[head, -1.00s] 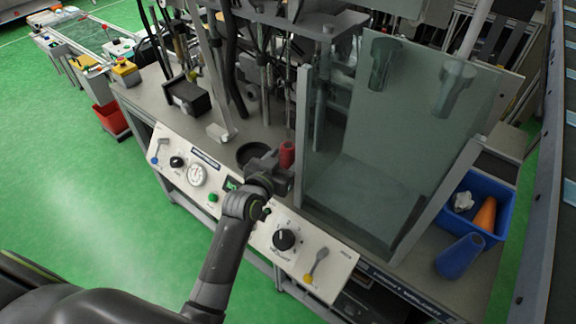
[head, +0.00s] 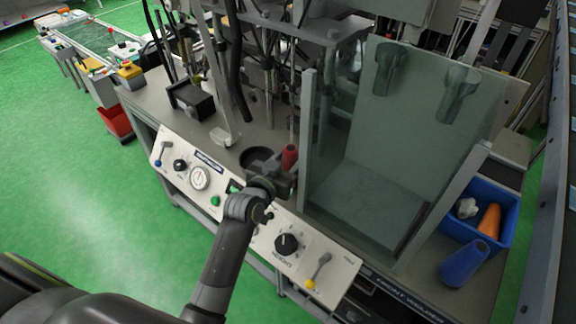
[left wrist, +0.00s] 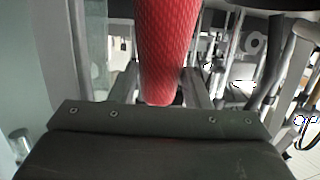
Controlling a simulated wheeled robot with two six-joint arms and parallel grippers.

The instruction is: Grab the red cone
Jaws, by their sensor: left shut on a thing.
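The red cone (head: 289,156) shows in the head view as a small red shape, tilted slightly, just left of the clear panel's post. In the left wrist view the red cone (left wrist: 165,45) is large, with a textured surface, and stands between the two fingers. My left gripper (head: 285,178) is shut on the red cone, above the bench behind the control panel. Part of the cone is hidden by the gripper in the head view. My right gripper is not in view.
A clear panel (head: 385,150) stands close on the right. A blue cone (head: 464,264) lies in front of a blue bin (head: 503,192) holding an orange cone (head: 488,221). The control panel (head: 200,180) lies below.

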